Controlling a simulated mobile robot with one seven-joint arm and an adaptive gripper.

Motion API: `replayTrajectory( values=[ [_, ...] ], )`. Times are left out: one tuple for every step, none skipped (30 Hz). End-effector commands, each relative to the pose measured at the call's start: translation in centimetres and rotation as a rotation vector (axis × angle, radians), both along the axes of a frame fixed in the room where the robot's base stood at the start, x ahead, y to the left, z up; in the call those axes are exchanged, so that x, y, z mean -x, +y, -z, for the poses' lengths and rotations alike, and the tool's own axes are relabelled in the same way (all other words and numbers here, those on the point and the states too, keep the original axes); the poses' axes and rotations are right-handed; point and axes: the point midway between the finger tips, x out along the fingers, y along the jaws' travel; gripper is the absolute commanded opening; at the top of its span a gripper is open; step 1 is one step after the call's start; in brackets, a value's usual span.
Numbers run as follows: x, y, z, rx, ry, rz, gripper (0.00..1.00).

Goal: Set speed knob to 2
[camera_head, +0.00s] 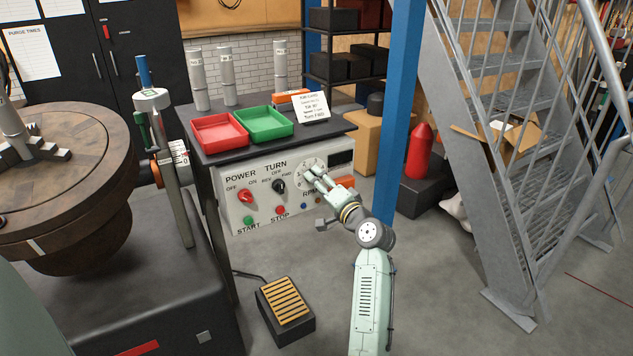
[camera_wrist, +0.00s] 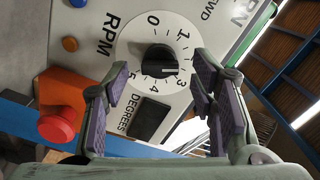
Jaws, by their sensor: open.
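The speed knob (camera_wrist: 158,58) is black and sits in the middle of a round white dial (camera_wrist: 130,50) on the panel marked RPM. The numbers 0, 1, 3, 4 and 5 show around it in the wrist view; the 2 is not visible, and a finger covers part of the dial's right side. I cannot tell for sure where the knob points. My gripper (camera_wrist: 160,95) is open, with one finger to each side of the knob in the picture; contact is not clear. In the head view, my gripper (camera_head: 314,176) is in front of the dial (camera_head: 306,163) and hides the knob.
The grey panel (camera_head: 262,209) also holds a red POWER knob (camera_head: 244,196), a black TURN knob (camera_head: 279,186), and START and STOP buttons. In the wrist view, a red button (camera_wrist: 60,124) on an orange box is close to the left finger.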

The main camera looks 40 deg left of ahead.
Motion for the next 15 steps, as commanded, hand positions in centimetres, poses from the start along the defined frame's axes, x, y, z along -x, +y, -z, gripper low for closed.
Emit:
replayTrajectory(
  values=[
    [0.3, -1.1, 0.1, 0.000, 0.000, 0.003, 0.52],
    [0.6, -1.6, 0.1, 0.000, 0.001, 0.004, 0.52],
    [0.9, -2.5, 0.1, -0.001, 0.001, 0.004, 0.52],
    [1.2, -3.1, 0.1, 0.000, 0.001, 0.004, 0.52],
    [1.4, -3.7, 0.1, 0.000, 0.001, 0.004, 0.52],
    [1.8, -4.5, 0.1, 0.000, 0.001, 0.004, 0.52],
    [2.0, -5.1, 0.1, 0.001, 0.000, 0.004, 0.52],
    [2.2, -5.7, 0.1, -0.001, 0.001, 0.004, 0.52],
    [2.6, -6.3, 0.1, 0.000, 0.001, 0.002, 0.52],
    [2.8, -6.8, 0.0, 0.000, 0.000, 0.002, 0.52],
    [3.0, -7.2, 0.0, -0.001, 0.000, 0.002, 0.52],
    [3.2, -7.8, 0.1, 0.000, 0.001, 0.002, 0.52],
    [3.3, -8.1, 0.0, 0.000, 0.000, 0.002, 0.52],
    [3.5, -8.4, 0.0, 0.000, 0.000, 0.001, 0.52],
    [3.6, -8.7, 0.0, 0.000, 0.000, 0.001, 0.52]
  ],
)
